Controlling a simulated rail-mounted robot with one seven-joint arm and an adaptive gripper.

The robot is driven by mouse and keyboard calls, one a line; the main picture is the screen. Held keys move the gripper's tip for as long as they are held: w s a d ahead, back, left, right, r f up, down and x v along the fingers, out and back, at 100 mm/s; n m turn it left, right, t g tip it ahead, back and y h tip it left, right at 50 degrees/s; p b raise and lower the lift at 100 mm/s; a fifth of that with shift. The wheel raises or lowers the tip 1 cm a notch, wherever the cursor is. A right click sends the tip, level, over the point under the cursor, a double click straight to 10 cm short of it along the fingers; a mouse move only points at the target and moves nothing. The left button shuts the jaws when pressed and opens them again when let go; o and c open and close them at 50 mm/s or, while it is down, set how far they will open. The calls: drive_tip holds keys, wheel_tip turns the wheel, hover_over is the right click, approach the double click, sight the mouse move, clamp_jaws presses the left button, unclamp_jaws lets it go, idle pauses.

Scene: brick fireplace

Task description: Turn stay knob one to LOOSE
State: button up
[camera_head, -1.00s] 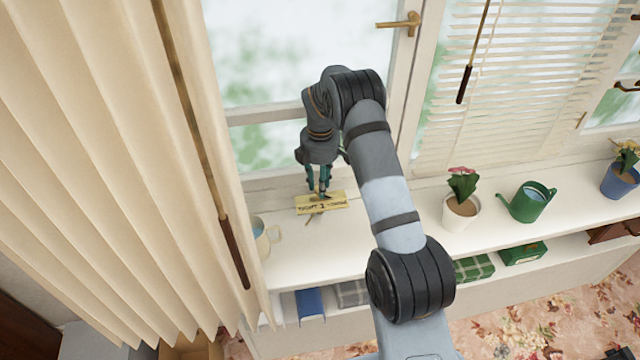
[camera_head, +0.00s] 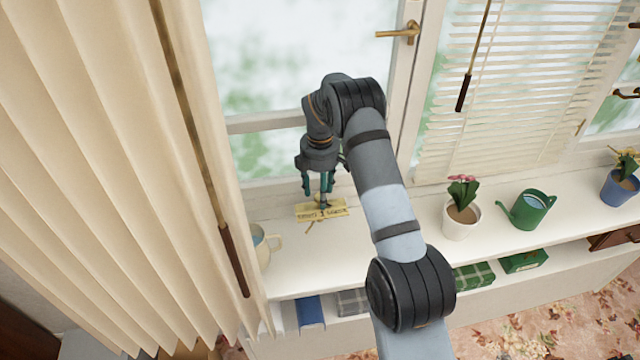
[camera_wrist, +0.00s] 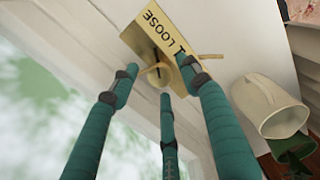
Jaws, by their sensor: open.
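The brass label plate (camera_head: 338,208) lies on the white sill below the window. Its word LOOSE and a 1 show large on the plate (camera_wrist: 153,30) in the wrist view. A round brass knob (camera_wrist: 157,73) sits by the plate, with a thin arm reaching right from it. My gripper (camera_head: 317,197) points down over the plate. In the wrist view, the teal fingers of my gripper (camera_wrist: 160,78) are spread around the knob, open and not closed on it. Whether any fingertip touches the knob cannot be told. The fingers largely hide the knob in the head view.
A cream mug (camera_head: 266,240) stands close on the left, beside the beige curtain (camera_head: 110,150). A potted flower (camera_head: 460,212) and a green watering can (camera_head: 530,208) stand to the right. The window frame (camera_head: 262,122) is close behind my gripper.

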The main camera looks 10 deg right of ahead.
wheel_tip(320, 180, up, 12)
drive_tip(key=shift+f, duration=0.15)
idle(0.6)
wheel_tip(320, 180, down, 12)
drive_tip(key=shift+f, duration=0.1)
idle(0.3)
idle(0.4)
